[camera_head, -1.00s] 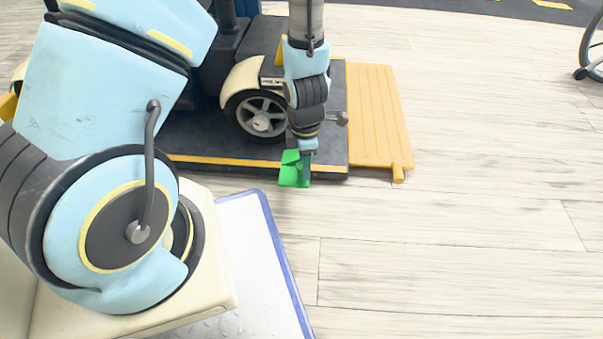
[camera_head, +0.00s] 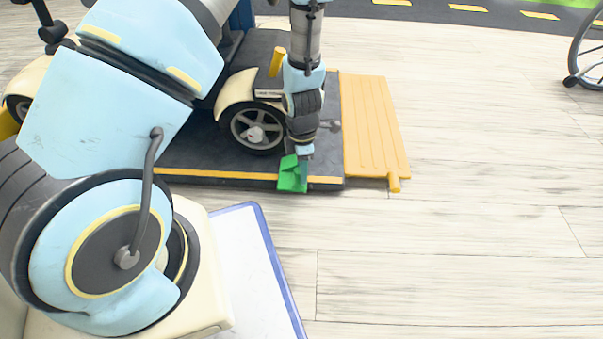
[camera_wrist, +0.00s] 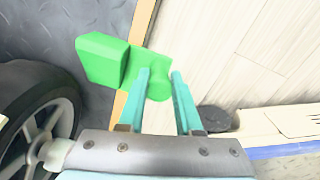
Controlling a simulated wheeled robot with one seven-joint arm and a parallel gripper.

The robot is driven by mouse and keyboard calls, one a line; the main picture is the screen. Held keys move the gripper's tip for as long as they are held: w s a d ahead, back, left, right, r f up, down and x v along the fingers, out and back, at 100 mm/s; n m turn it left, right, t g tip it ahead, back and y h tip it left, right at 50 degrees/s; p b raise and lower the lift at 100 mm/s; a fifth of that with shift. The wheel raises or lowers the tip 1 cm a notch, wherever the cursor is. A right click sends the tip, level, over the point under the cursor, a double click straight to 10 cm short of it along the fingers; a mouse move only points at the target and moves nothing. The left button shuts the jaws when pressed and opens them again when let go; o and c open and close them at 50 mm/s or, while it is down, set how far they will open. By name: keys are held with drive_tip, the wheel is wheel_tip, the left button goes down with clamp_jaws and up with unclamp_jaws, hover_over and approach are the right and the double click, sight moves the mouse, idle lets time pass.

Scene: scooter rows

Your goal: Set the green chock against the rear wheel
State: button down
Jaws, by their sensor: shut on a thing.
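The green chock (camera_head: 291,176) shows at the front edge of the dark platform, in front and to the right of the scooter's rear wheel (camera_head: 256,128). In the wrist view the chock (camera_wrist: 102,58) is a green block with a rounded grip stub. My gripper (camera_wrist: 161,80) is shut on that stub, one finger on each side. In the head view my gripper (camera_head: 304,160) points down beside the chock. The rear wheel (camera_wrist: 38,125) is at the left of the wrist view, with a gap between it and the chock. Whether the chock touches the platform is unclear.
The scooter stands on the dark platform (camera_head: 220,168), which has a yellow front stripe. A yellow ramp (camera_head: 374,125) adjoins its right side. A wheelchair wheel (camera_head: 588,55) is at the far right. The wooden floor (camera_head: 470,240) in front and right is clear.

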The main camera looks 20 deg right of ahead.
drive_tip(key=shift+w+d+f, duration=0.15)
drive_tip(key=shift+w+f, duration=0.05)
drive_tip(key=shift+w, duration=0.15)
drive_tip(key=shift+w+d+f+b, duration=0.1)
drive_tip(key=shift+w+d, duration=0.3)
drive_tip(key=shift+w, duration=0.5)
drive_tip(key=shift+w+d+f+b, duration=0.15)
drive_tip(key=shift+w+d, duration=0.3)
drive_tip(key=shift+w, duration=0.4)
drive_tip(key=shift+w+d+f+b, duration=0.1)
drive_tip(key=shift+w+d, duration=0.3)
drive_tip(key=shift+w, duration=0.5)
drive_tip(key=shift+w+a, duration=0.2)
drive_tip(key=shift+a, duration=0.1)
drive_tip(key=shift+s+d+f+p, duration=0.1)
drive_tip(key=shift+d+f+p, duration=0.1)
drive_tip(key=shift+d+p, duration=0.4)
drive_tip(key=shift+w+a+p, duration=0.25)
drive_tip(key=shift+a+p, duration=0.1)
drive_tip(key=shift+a, duration=0.25)
drive_tip(key=shift+w+a+p, duration=0.2)
drive_tip(key=shift+a+p, duration=0.1)
drive_tip(key=shift+a, duration=0.25)
drive_tip(key=shift+p, duration=0.35)
drive_tip(key=c, duration=0.5)
unclamp_jaws()
